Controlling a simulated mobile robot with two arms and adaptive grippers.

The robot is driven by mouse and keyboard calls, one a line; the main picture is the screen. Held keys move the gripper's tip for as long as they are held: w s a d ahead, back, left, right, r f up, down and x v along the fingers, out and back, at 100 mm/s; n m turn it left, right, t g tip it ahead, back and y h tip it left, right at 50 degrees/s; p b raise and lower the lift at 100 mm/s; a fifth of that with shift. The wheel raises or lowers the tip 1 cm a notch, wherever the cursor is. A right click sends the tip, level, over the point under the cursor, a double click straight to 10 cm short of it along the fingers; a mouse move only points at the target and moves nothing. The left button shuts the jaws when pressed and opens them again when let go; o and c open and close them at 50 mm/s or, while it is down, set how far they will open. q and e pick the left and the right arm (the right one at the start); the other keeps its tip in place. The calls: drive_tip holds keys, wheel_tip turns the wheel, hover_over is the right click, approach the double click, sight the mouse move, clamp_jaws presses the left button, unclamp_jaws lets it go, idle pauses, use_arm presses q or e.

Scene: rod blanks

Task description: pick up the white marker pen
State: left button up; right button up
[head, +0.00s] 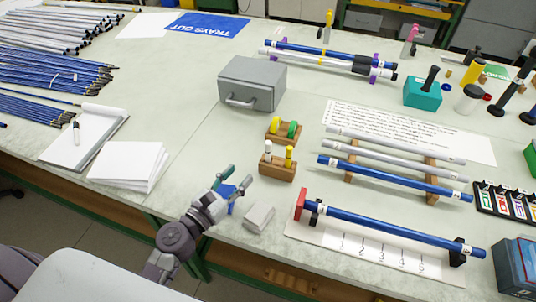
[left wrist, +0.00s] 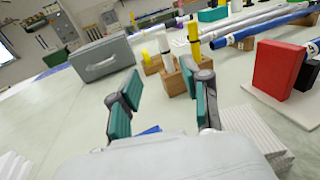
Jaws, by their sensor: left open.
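A white marker pen (head: 268,149) stands upright in the left hole of the nearer wooden block (head: 278,170), beside a yellow marker (head: 289,154). In the left wrist view, the white marker (left wrist: 164,42) shows beyond my fingers, left of the yellow one (left wrist: 194,34). My left gripper (head: 236,178) is open and empty, left of and nearer the front edge than that block, apart from it. In the left wrist view, its two teal-padded fingers (left wrist: 160,98) point toward the blocks. My right gripper is not in view.
A second block with yellow and green markers (head: 292,129) stands just behind. A grey toolbox (head: 252,83) is farther back. A pale block (head: 258,217) and a blue item (head: 229,192) lie near my gripper. Blue rods on a rack (head: 395,178) lie to the right.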

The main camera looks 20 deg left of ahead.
sight(268, 148)
use_arm(q)
drive_tip(key=x, duration=0.4)
drive_tip(key=p+x, duration=0.1)
drive_tip(key=x, duration=0.4)
drive_tip(key=p+x, duration=0.1)
drive_tip(key=x, duration=0.3)
drive_tip(key=shift+w+d+f, duration=0.1)
drive_tip(key=shift+d+f, duration=0.15)
drive_tip(key=shift+d, duration=0.1)
clamp_jaws()
